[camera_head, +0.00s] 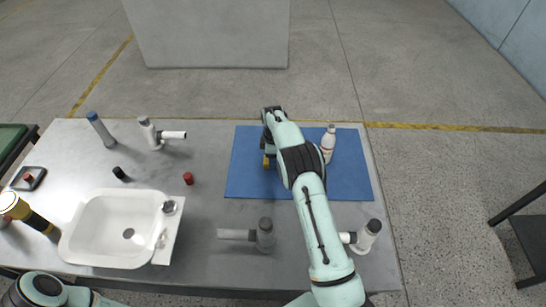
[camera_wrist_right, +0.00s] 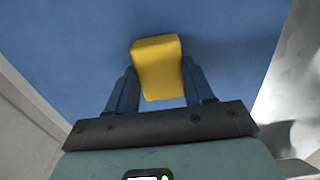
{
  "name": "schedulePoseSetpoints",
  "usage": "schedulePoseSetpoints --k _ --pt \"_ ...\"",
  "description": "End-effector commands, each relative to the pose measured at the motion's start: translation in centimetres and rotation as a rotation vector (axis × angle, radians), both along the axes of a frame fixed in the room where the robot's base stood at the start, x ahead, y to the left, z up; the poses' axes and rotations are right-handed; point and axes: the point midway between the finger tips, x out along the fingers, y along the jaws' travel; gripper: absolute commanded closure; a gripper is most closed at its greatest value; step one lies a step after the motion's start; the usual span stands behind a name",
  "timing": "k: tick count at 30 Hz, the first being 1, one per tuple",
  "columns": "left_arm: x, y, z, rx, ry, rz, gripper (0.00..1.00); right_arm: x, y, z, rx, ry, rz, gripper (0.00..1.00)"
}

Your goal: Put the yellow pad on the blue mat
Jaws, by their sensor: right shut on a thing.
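The yellow pad (camera_wrist_right: 158,66) is between the two fingers of my right gripper (camera_wrist_right: 160,80), which is shut on it. The blue mat (camera_wrist_right: 75,45) fills most of the right wrist view behind the pad. In the head view, the blue mat (camera_head: 245,182) lies on the right part of the table. My right gripper (camera_head: 268,148) is over the mat's left half, and a small part of the yellow pad (camera_head: 266,162) shows below it. I cannot tell whether the pad touches the mat. My left gripper is out of view.
A white sink (camera_head: 110,218), a red cap (camera_head: 188,178) and grey-white pipe fittings (camera_head: 264,234) are on the table. The mat's left strip is clear.

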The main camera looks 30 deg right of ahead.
Motion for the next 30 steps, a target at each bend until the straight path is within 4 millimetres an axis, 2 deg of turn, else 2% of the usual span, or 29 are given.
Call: schedulePoseSetpoints --k 11,12,13,14,23,26,30 --pt "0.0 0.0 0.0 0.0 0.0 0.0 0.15 0.1 0.0 -0.4 0.0 -0.002 0.0 0.77" --pt "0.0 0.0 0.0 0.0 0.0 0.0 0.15 0.1 0.0 -0.3 -0.001 -0.003 0.0 0.35" --pt "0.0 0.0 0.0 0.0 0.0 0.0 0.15 0.1 0.0 -0.3 0.0 -0.002 0.0 0.25" --pt "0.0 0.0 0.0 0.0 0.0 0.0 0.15 0.1 0.0 -0.3 0.0 -0.002 0.0 0.22" --pt "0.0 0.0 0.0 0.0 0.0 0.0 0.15 0.1 0.0 -0.2 0.0 -0.002 0.0 0.22" --pt "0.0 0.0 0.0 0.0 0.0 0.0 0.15 0.1 0.0 0.6 0.0 -0.004 0.0 0.22" --pt "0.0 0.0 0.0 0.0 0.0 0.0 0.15 0.1 -0.1 3.1 -0.001 -0.007 0.001 0.22"
